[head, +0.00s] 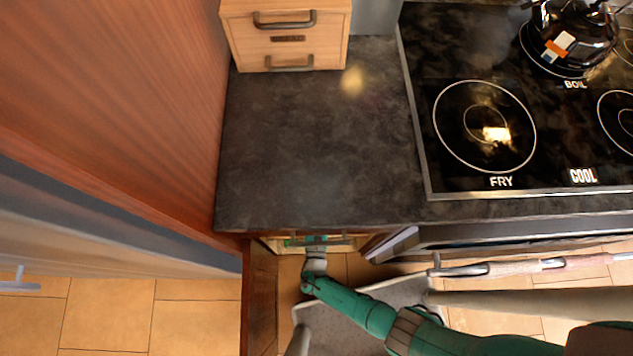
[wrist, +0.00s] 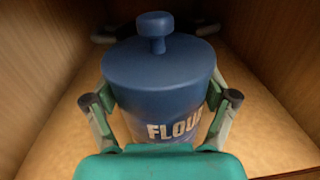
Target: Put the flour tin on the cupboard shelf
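The flour tin (wrist: 160,80) has a dark blue lid with a knob, and part of its "FLOUR" lettering shows. It is inside the wooden cupboard (wrist: 45,75), upright in the wrist view. My gripper (wrist: 160,100) has a finger on each side of the tin, close against it, and appears shut on it. The tin's base is hidden, so I cannot tell if it rests on the shelf (wrist: 265,125). In the head view my gripper (head: 315,241) reaches into the cupboard opening below the counter; the tin cannot be made out there.
Above are the dark counter (head: 310,150), a wooden drawer box (head: 288,40) and a stove (head: 485,160) with a kettle (head: 575,35). An oven rail (head: 520,267) juts out right of my arm.

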